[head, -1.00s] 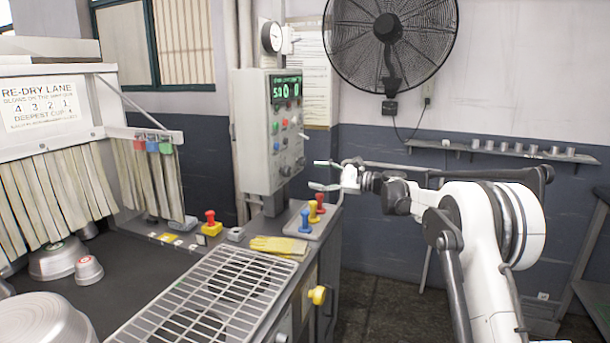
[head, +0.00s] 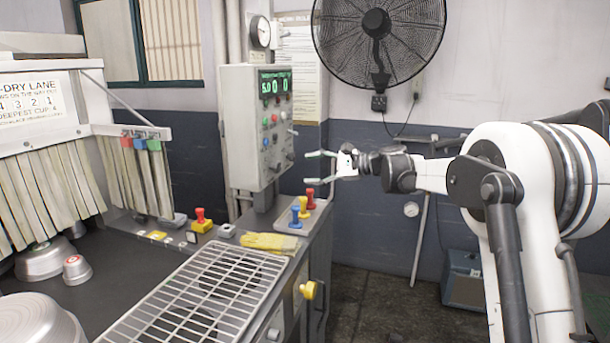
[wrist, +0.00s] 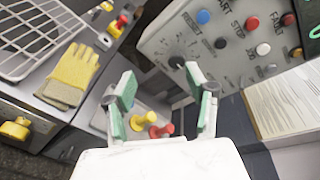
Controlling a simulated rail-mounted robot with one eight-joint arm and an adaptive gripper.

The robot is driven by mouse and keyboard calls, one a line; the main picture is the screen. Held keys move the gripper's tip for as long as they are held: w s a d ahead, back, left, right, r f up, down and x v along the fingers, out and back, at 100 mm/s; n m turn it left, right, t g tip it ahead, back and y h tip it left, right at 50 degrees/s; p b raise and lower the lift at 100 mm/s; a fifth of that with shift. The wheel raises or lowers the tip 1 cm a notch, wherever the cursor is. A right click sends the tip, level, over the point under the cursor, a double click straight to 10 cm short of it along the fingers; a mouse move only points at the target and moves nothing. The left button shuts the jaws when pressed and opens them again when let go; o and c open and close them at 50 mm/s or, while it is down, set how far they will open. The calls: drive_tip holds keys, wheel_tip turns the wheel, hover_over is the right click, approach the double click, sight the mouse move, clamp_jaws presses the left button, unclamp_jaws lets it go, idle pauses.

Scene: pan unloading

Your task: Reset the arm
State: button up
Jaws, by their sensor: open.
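My gripper (head: 318,168) is open and empty in the head view. It is to the right of the grey control panel (head: 248,120) and above the colored knobs at the right end of the counter. In the wrist view my gripper (wrist: 163,97) shows two green-padded fingers spread apart, with nothing between them. Behind the fingers are a red knob (wrist: 162,130) and a yellow knob (wrist: 144,121). The control panel (wrist: 205,58) fills the upper middle of the wrist view, with a RESET label and several colored buttons.
A wire rack (head: 195,290) lies on the counter, with yellow gloves (head: 270,243) behind it. Metal pans (head: 42,262) stand at the left by the strip curtain (head: 55,195). A wall fan (head: 378,30) hangs behind my arm. Open floor shows right of the counter.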

drive_tip(key=s+d+n+h, duration=0.3)
drive_tip(key=s+h, duration=0.1)
drive_tip(key=s, duration=1)
drive_tip(key=s+d+n+h, duration=0.2)
drive_tip(key=s+d+h, duration=0.15)
drive_tip(key=s, duration=0.95)
drive_tip(key=s+d+f+n+h, duration=0.2)
drive_tip(key=s+d+f, duration=0.1)
drive_tip(key=s, duration=0.5)
drive_tip(key=s+d+f+n+t+h, duration=0.1)
drive_tip(key=s+d+f, duration=0.3)
drive_tip(key=s, duration=0.4)
drive_tip(key=s+d+f+n+h, duration=0.3)
drive_tip(key=s+f+h, duration=0.1)
drive_tip(key=s, duration=0.5)
drive_tip(key=shift+d+f, duration=0.35)
drive_tip(key=shift+f, duration=0.35)
